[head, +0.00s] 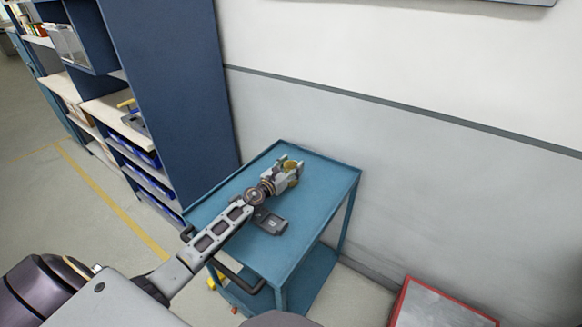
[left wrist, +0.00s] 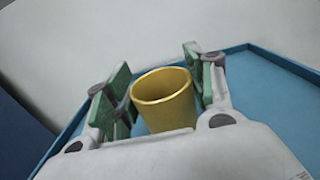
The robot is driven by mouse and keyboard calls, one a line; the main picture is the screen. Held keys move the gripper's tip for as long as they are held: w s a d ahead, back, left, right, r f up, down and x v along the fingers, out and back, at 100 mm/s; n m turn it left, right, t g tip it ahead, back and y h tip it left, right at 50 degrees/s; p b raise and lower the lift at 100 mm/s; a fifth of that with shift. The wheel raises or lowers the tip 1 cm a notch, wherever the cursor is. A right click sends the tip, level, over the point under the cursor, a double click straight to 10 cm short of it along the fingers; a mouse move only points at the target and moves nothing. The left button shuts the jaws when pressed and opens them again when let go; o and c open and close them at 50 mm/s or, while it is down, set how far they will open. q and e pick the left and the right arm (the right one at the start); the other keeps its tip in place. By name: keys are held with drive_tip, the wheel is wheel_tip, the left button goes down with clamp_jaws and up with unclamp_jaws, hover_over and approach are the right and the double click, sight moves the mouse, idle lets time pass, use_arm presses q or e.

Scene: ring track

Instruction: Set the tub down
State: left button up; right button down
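The tub is a small yellow, open-topped cup. In the left wrist view the tub (left wrist: 165,100) stands between the green-padded fingers of my left gripper (left wrist: 163,88), with its rim tilted in the picture and its inside empty. In the head view the tub (head: 291,165) shows partly behind the fingers of my left gripper (head: 290,175), over the top of the blue cart (head: 325,180). The fingers are closed in around the tub's sides. Its base is hidden, so I cannot tell whether it touches the cart top. My right gripper is not in view.
A small grey device (head: 270,222) lies on the cart beside my left arm. The cart top is clear toward its right side. A blue cabinet (head: 175,90) stands at left, a grey wall behind, and a red-edged box (head: 440,305) at lower right.

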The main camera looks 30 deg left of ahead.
use_arm(q)
drive_tip(key=o, duration=0.3)
